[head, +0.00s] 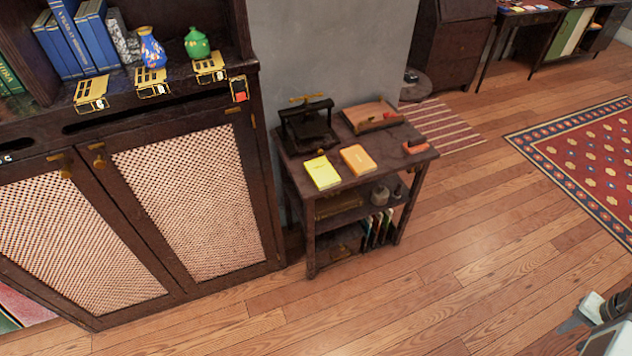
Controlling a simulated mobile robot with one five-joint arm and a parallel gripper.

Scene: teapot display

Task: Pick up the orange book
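The orange book (358,159) lies flat on the top of a small dark wooden side table (340,183), near its middle. A yellow book (322,172) lies just to its left, with a narrow gap between them. My gripper (578,319) shows only in part at the bottom right corner, over the floor and well apart from the table. The frame edge cuts it off, and I cannot tell whether it is open or shut.
A dark press (308,125), a wooden tray (372,115) and a small orange-red object (415,148) share the tabletop. A large cabinet (190,200) stands close on the left. The wooden floor (430,270) in front is clear; a patterned rug (590,160) lies right.

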